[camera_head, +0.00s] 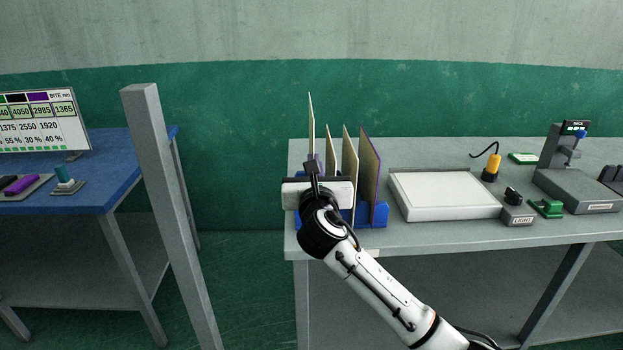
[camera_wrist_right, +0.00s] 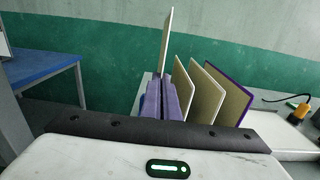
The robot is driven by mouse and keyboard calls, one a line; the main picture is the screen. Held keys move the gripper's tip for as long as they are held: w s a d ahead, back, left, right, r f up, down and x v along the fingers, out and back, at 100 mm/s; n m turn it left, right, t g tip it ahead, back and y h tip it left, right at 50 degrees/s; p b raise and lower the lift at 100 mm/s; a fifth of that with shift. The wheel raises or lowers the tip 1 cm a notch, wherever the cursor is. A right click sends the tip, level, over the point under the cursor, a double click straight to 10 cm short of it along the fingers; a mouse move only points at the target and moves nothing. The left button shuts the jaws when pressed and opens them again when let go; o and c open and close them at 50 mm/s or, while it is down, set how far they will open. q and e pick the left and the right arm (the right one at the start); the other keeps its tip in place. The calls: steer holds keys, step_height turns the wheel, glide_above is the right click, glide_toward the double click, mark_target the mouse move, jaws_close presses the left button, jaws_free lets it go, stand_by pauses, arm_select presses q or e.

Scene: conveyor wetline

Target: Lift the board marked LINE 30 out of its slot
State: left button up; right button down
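A blue rack (camera_head: 379,215) stands at the left end of the grey table and holds several thin upright boards. The leftmost board (camera_head: 311,122) stands clearly higher than its neighbours; it also shows in the right wrist view (camera_wrist_right: 166,40). My right gripper (camera_head: 314,165) is at this board, with its two purple-grey fingers closed against either side of it. The board's lower edge is hidden behind my gripper, so I cannot see whether it is clear of its slot. No LINE 30 marking is readable on any board. My left gripper is not in view.
Other boards (camera_head: 349,165) stand close to the right of the held one. A white light panel (camera_head: 445,194), a yellow-handled tool (camera_head: 491,167) and a grey stand (camera_head: 578,188) are farther right. A grey post (camera_head: 168,200) and blue table (camera_head: 105,180) are left.

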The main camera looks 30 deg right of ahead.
steer(key=v, duration=1.2)
stand_by(0.3)
